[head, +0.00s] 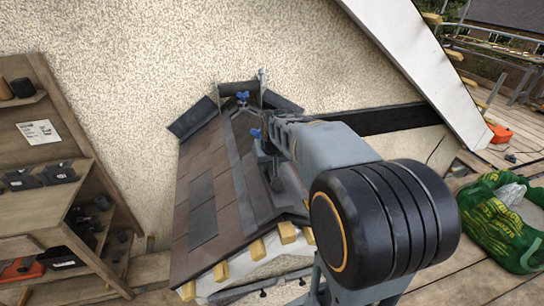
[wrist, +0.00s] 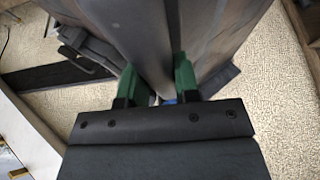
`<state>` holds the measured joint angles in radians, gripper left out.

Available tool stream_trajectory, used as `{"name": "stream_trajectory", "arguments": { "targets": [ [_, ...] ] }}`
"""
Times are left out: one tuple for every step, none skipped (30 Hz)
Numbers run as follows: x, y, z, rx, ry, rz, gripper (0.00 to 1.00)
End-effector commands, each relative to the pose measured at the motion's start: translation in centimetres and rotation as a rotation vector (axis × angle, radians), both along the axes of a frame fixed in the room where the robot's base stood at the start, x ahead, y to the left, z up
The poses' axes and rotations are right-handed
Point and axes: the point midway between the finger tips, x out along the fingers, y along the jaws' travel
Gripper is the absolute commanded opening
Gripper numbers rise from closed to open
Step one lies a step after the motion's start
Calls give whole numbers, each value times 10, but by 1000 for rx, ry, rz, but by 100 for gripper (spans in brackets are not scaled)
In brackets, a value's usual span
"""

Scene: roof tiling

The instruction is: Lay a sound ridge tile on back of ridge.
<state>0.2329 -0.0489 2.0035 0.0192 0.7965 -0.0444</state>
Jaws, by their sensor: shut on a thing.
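My gripper (head: 268,140) is over the ridge of the small model roof, partly hidden by my own arm in the head view. In the wrist view its green fingers (wrist: 158,82) are shut on a grey, rounded ridge tile (wrist: 148,45) that runs between them. The roof (head: 202,190) has brown and grey tiles on its left slope. The back of the ridge (head: 243,108) lies against the wall, with a blue clamp (head: 243,96) there. A second blue piece (head: 255,134) is beside my gripper. I cannot tell whether the held tile touches the ridge.
A wooden shelf (head: 50,200) on the left holds dark tiles (head: 58,173) and other pieces. The pebbled wall (head: 190,50) stands behind the roof. A dark beam (head: 400,118) runs along the wall to the right. A green bag (head: 490,225) lies on the boards at right.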

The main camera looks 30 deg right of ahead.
Motion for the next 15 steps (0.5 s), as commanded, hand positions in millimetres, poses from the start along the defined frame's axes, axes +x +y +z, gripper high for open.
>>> {"name": "stream_trajectory", "arguments": {
  "targets": [
    [1, 0, -2, -1, -6, 0, 0],
    [1, 0, -5, -1, -7, 0, 0],
    [1, 0, -8, -1, -6, 0, 0],
    [1, 0, -9, -1, -6, 0, 0],
    [1, 0, -10, -1, -7, 0, 0],
    [1, 0, -11, -2, -8, 0, 0],
    [1, 0, -12, -2, -8, 0, 0],
    [1, 0, -12, -2, -8, 0, 0],
    [1, 0, -12, -2, -9, 0, 0],
    [1, 0, -12, -2, -9, 0, 0],
    [1, 0, -12, -2, -9, 0, 0],
    [1, 0, -12, -2, -9, 0, 0],
    [1, 0, -12, -2, -8, 0, 0],
    [1, 0, -12, -2, -8, 0, 0],
    [1, 0, -12, -2, -8, 0, 0]
  ]
}}
